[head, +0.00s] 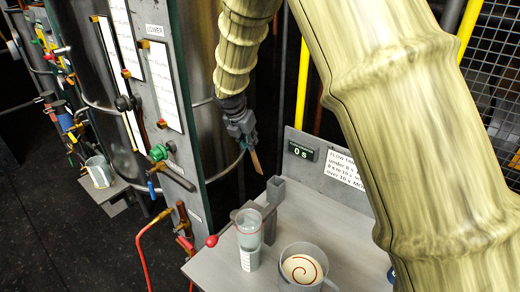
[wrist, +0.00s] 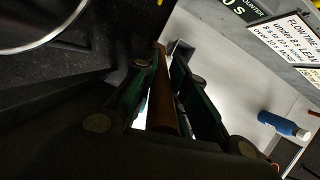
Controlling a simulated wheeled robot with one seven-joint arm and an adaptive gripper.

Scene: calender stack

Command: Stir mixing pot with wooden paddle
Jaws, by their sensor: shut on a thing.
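My gripper (head: 246,141) is shut on the wooden paddle (head: 256,162) and holds it in the air above the back left of the grey bench. The paddle's free end points down and slightly right in the head view. In the wrist view the paddle (wrist: 165,105) lies between the two green-sided fingers. The mixing pot (head: 285,273) is a grey mug-like vessel with a handle, at the front of the bench. It holds cream liquid with a red spiral on top. The paddle is apart from the pot, behind and left of it.
A clear cup (head: 248,246) under a red ring stands left of the pot. A grey square post (head: 275,189) rises behind it. A counter (head: 301,150) reading 0 s is on the back panel. A blue bottle (wrist: 284,125) lies right in the wrist view. Tall cylinders and valves stand left.

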